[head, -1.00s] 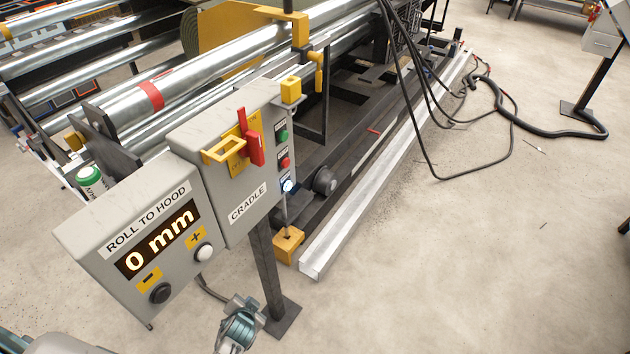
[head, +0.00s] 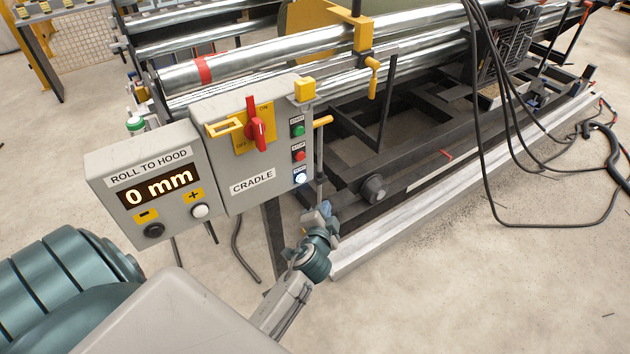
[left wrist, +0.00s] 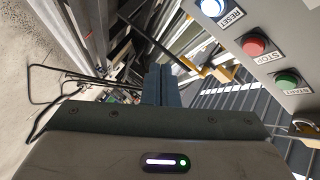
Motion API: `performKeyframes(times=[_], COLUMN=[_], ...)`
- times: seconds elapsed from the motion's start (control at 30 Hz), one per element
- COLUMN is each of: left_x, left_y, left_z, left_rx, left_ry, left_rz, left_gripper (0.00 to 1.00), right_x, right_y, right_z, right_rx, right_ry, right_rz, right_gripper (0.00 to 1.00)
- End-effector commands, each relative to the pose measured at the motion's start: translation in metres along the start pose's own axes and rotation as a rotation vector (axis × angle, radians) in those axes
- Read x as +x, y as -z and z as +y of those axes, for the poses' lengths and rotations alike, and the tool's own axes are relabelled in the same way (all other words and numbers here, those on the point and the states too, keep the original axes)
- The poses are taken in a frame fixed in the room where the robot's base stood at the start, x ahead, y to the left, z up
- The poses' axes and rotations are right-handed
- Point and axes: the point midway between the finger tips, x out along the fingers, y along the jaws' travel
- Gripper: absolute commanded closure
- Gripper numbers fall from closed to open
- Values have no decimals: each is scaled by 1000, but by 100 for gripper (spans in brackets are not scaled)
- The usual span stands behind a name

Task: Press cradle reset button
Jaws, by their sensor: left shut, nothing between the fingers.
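The white, lit reset button (head: 300,178) is the lowest of a column on the right side of the grey cradle box (head: 240,195). In the left wrist view the lit reset button (left wrist: 213,7) and its RESET label are at the top, right of the fingers. My left gripper (head: 325,209) is shut and empty, below and to the right of the button in the head view. In the left wrist view its closed fingers (left wrist: 158,85) point past the box, apart from the button. My right gripper is not in view.
A red stop button (head: 298,156) and green start button (head: 297,131) sit above reset. The red switch (head: 257,130) is on the box front. The roll-to-hood box (head: 150,165) reads 0 mm. A yellow-handled lever (head: 322,121) and the machine frame lie close behind.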

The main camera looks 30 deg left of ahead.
Motion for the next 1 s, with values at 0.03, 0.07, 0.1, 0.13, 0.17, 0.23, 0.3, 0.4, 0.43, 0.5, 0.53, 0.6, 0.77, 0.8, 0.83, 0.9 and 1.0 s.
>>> performKeyframes(times=[0.03,0.07,0.1,0.13,0.17,0.23,0.3,0.4,0.43,0.5,0.53,0.6,0.77,0.8,0.83,0.9,1.0], left_x=[0,0,0,0,0,0,0,2,3,6,8,14,31,35,38,44,52], left_y=[1,1,1,1,1,0,0,-1,-2,-4,-6,-10,-22,-25,-27,-32,-37], left_z=[-1,-1,-1,-1,-1,-1,-1,-2,-3,-5,-7,-11,-23,-26,-28,-34,-38], left_rx=[1,1,1,1,1,1,1,2,3,4,4,4,6,5,4,4,3], left_ry=[2,3,3,2,2,2,2,2,2,2,2,2,2,2,2,3,1], left_rz=[1,1,1,1,1,1,1,1,1,1,1,1,2,2,2,1,1], left_gripper=[100,100,100,100,100,100,100,100,100,100,100,100,100,100,100,100,100], right_x=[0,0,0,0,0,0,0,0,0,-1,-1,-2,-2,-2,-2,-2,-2], right_y=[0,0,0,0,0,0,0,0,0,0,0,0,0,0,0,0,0], right_z=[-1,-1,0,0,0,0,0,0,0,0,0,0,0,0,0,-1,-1], right_rx=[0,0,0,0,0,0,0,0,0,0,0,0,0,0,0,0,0], right_ry=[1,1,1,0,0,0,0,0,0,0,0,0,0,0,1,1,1], right_rz=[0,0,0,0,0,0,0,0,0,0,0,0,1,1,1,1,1], right_gripper=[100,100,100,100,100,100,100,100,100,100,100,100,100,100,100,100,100])
